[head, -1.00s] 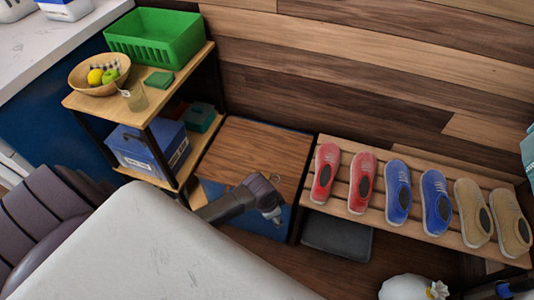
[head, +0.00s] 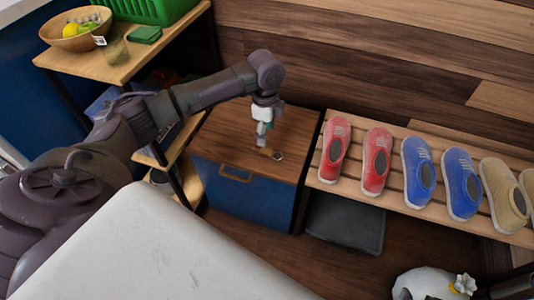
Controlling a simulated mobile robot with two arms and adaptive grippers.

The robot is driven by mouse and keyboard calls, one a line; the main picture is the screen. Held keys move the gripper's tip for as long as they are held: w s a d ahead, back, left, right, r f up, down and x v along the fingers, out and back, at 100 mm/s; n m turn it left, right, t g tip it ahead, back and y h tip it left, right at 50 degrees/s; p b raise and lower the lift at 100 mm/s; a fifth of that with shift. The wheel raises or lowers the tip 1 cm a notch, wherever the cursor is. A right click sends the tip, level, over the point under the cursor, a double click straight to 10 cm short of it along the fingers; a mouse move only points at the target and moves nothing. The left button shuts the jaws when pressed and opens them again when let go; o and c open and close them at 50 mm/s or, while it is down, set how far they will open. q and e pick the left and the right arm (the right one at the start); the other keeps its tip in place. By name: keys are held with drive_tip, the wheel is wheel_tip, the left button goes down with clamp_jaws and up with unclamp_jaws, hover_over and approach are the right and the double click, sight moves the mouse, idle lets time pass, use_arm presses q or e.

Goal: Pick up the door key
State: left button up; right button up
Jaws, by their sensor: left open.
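A small item with a pale ring, which looks like the door key (head: 276,155), lies on the wooden top of a low blue cabinet (head: 225,147). It is too small to make out in detail. My left gripper (head: 262,141) points down over the cabinet top, just above and slightly left of the key in the picture. Its jaws are open and appear empty. I cannot tell the exact height of the fingertips above the key.
A slatted rack (head: 390,192) with several shoes stands right of the cabinet, with a dark grey bin (head: 345,223) below. A shelf unit (head: 128,58) with a fruit bowl (head: 77,32) and green basket (head: 150,9) stands left. A wooden wall is behind.

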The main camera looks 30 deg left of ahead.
sight(267, 151)
use_arm(q)
wheel_tip(267, 151, down, 3)
drive_tip(key=shift+f+b, duration=0.2)
drive_tip(key=shift+b, duration=0.25)
drive_tip(key=f+b, duration=0.1)
drive_tip(key=f, duration=0.1)
drive_tip(key=f+b, duration=0.1)
drive_tip(key=f, duration=0.1)
drive_tip(key=shift+w+d+f, duration=0.1)
drive_tip(key=shift+w+f, duration=0.1)
drive_tip(key=shift+f, duration=0.3)
clamp_jaws()
use_arm(e)
drive_tip(key=w+a+r+t+y, duration=0.2)
drive_tip(key=w+a+r+t, duration=0.2)
drive_tip(key=w+r+t, duration=0.5)
wheel_tip(267, 151, up, 3)
drive_tip(key=shift+w+a+f+t+y, duration=0.1)
drive_tip(key=shift+w+a+t+y, duration=0.05)
drive_tip(key=shift+w+t+y, duration=0.2)
